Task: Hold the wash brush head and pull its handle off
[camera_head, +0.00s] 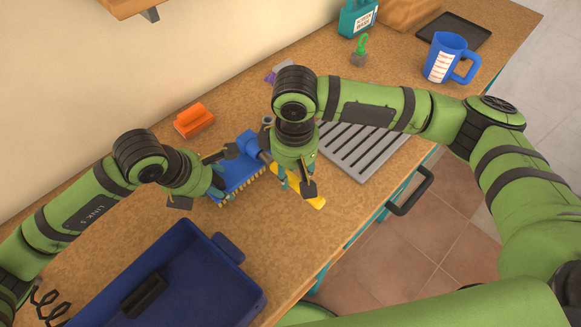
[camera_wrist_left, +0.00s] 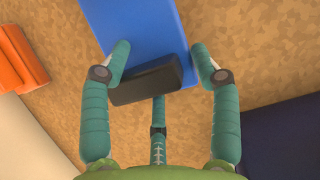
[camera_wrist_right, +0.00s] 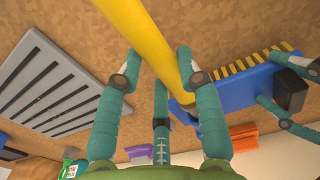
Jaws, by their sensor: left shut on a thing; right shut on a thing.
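The wash brush has a blue head (camera_head: 240,177) with yellowish bristles along its edge and a yellow handle (camera_head: 315,201). The head lies on the bench; its black end piece (camera_wrist_left: 147,82) shows in the left wrist view. My left gripper (camera_head: 212,188) is shut on the head at that end, a finger on each side. My right gripper (camera_head: 293,182) is shut on the yellow handle, which runs between its fingers in the right wrist view (camera_wrist_right: 148,38). The handle still meets the blue socket (camera_wrist_right: 182,106) there; the exact joint is partly hidden by a finger.
An orange block (camera_head: 194,120) lies behind the brush. A blue bin (camera_head: 232,256) stands in front. A grey slatted rack (camera_head: 362,148) is to the right.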

